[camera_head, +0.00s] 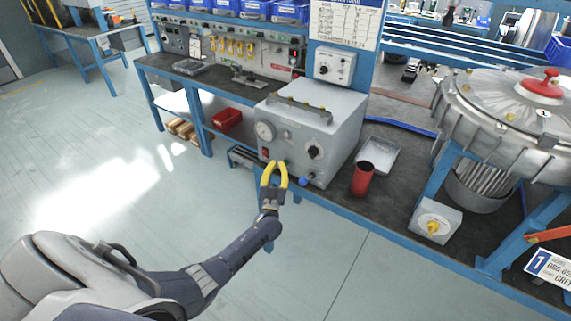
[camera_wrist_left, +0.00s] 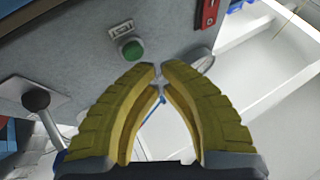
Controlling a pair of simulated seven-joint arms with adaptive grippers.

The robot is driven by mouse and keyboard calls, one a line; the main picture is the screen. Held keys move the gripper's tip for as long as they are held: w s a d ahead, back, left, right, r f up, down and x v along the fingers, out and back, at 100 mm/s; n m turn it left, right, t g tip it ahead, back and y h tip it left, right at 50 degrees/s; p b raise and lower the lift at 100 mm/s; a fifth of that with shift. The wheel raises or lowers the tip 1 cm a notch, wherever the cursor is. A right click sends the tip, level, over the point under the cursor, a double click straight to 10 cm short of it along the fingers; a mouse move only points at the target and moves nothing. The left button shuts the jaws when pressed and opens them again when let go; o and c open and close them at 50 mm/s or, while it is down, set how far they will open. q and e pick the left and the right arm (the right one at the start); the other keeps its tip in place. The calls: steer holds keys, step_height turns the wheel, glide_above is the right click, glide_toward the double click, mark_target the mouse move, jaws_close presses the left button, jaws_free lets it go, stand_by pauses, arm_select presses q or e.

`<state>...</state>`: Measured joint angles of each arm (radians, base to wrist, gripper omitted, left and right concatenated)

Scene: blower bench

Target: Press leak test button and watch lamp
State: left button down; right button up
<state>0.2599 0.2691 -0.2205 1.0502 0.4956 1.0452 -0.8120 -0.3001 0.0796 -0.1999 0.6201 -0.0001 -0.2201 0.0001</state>
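The grey test box (camera_head: 327,121) stands on the bench. Its front panel has a round gauge (camera_head: 265,132), a red switch (camera_head: 265,153) and a black knob (camera_head: 314,151). In the left wrist view, a green round button (camera_wrist_left: 131,49) sits on the panel under a small label plate, just beyond my fingertips. The red switch also shows there (camera_wrist_left: 207,13). My left gripper (camera_head: 275,164) is in front of the panel's lower part. Its yellow fingers curve together, tips almost meeting (camera_wrist_left: 159,70), with nothing between them. I cannot make out a lit lamp. My right gripper is out of view.
A red cup (camera_head: 362,180) and a metal tray (camera_head: 379,155) stand right of the box. A large metal housing (camera_head: 512,103) and a small box with a yellow knob (camera_head: 435,222) are farther right. The floor in front is clear.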

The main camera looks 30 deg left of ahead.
arm_select(q)
steer(key=shift+w, duration=0.8)
stand_by(1.4)
steer(key=shift+s, duration=0.8)
steer(key=shift+s, duration=0.15)
steer(key=shift+s+a, duration=0.2)
steer(key=shift+s, duration=2.15)
